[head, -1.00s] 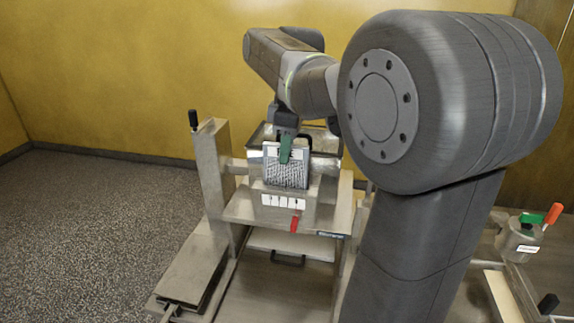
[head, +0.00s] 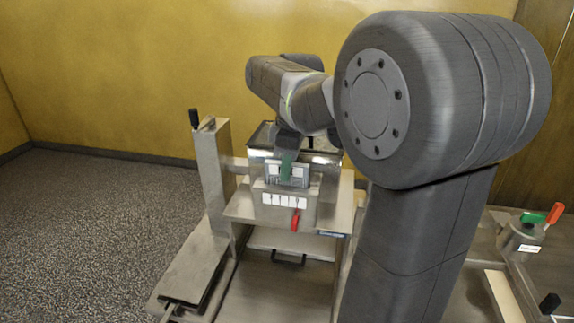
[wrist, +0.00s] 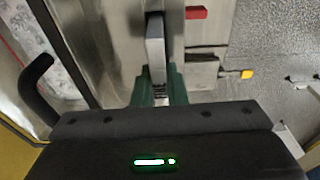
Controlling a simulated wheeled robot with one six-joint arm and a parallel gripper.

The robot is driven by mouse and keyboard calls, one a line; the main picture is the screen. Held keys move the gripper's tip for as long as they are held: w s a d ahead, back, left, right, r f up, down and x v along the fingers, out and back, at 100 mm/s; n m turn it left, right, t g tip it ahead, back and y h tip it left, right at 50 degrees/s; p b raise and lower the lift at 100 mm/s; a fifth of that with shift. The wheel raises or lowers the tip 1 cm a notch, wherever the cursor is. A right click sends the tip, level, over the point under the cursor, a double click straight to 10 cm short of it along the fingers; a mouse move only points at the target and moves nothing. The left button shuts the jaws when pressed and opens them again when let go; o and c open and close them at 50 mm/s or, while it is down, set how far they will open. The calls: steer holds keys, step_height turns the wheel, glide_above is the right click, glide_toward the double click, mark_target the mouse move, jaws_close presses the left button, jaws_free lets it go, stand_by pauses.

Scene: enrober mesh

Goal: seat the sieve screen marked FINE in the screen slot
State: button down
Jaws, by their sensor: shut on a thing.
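The sieve screen (head: 301,173), a pale metal frame, stands upright at the front of the steel machine housing (head: 270,212). Only its top strip shows in the head view; its lower part is hidden in or behind the housing's front wall, where the slot opening is not clearly visible. I cannot read a FINE mark on it. My gripper (head: 287,168) has green fingers and is shut on the screen's upper edge from above. In the wrist view the grey screen edge (wrist: 155,50) stands between the green fingers (wrist: 158,88).
A red lever (head: 295,220) hangs on the housing's front beside a row of white labels (head: 283,201). A steel post with a black knob (head: 194,118) rises at the left.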

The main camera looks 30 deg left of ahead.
steer(key=c, duration=1.5)
jaws_free()
steer(key=shift+o, duration=0.2)
step_height(320, 180, up, 13)
steer(key=d, duration=0.1)
steer(key=shift+w+d, duration=0.2)
steer(key=f, duration=0.4)
steer(key=a+f, duration=0.1)
steer(key=f, duration=0.7)
steer(key=shift+s+a+f, duration=0.15)
steer(key=shift+s+f, duration=0.05)
steer(key=shift+s, duration=0.05)
